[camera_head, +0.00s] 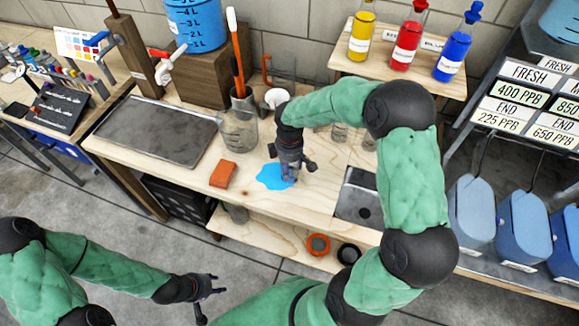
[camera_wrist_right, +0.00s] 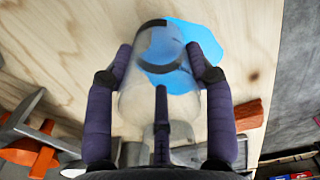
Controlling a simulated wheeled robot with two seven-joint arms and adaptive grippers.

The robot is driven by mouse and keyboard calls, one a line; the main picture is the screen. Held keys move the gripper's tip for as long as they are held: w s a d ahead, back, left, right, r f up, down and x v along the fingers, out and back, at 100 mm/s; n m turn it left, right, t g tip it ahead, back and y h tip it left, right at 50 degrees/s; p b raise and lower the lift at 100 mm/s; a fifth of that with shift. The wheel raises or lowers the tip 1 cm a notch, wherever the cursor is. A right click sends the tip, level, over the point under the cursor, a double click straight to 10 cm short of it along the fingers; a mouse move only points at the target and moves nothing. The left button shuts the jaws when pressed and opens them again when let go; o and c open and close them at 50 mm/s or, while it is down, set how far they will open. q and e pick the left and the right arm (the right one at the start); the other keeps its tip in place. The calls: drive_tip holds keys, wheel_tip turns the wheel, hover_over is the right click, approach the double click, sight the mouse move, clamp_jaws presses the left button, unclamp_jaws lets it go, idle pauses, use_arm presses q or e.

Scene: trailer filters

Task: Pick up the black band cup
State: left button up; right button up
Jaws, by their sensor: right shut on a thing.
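A clear cup with a dark band near its rim (camera_wrist_right: 158,60) sits between the fingers of my right gripper (camera_wrist_right: 165,68) in the wrist view. The gripper is shut on the cup's sides. In the head view my right gripper (camera_head: 289,172) points down over the worktop beside a blue puddle (camera_head: 272,178); the cup is mostly hidden there by the gripper. The puddle also shows behind the cup in the wrist view (camera_wrist_right: 205,42). My left gripper (camera_head: 210,296) is open and empty, low in front of the bench.
An orange-red block (camera_head: 224,174) lies left of the puddle. A clear beaker (camera_head: 240,125) with orange-handled tools stands behind it. A grey tray (camera_head: 157,130) lies at left, a dark plate (camera_head: 358,190) at right. Red, yellow and blue bottles (camera_head: 408,45) stand on a raised shelf.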

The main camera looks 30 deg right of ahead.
drive_tip(key=shift+r, duration=0.45)
wheel_tip(320, 180, up, 2)
drive_tip(key=shift+r+p, duration=0.2)
drive_tip(key=shift+p, duration=0.25)
drive_tip(key=s+a+r+p, duration=0.2)
drive_tip(key=s+a+r, duration=0.1)
drive_tip(key=a+r, duration=0.25)
drive_tip(key=s+a+r+p, duration=0.2)
drive_tip(key=s+a+r, duration=0.2)
drive_tip(key=a, duration=0.3)
drive_tip(key=w+d+f+m, duration=0.2)
drive_tip(key=w+f+m, duration=0.5)
drive_tip(key=f+m, duration=0.1)
drive_tip(key=shift+d+f+m, duration=0.35)
drive_tip(key=shift+f+m, duration=0.05)
drive_tip(key=shift+m, duration=0.2)
drive_tip(key=shift+w, duration=0.1)
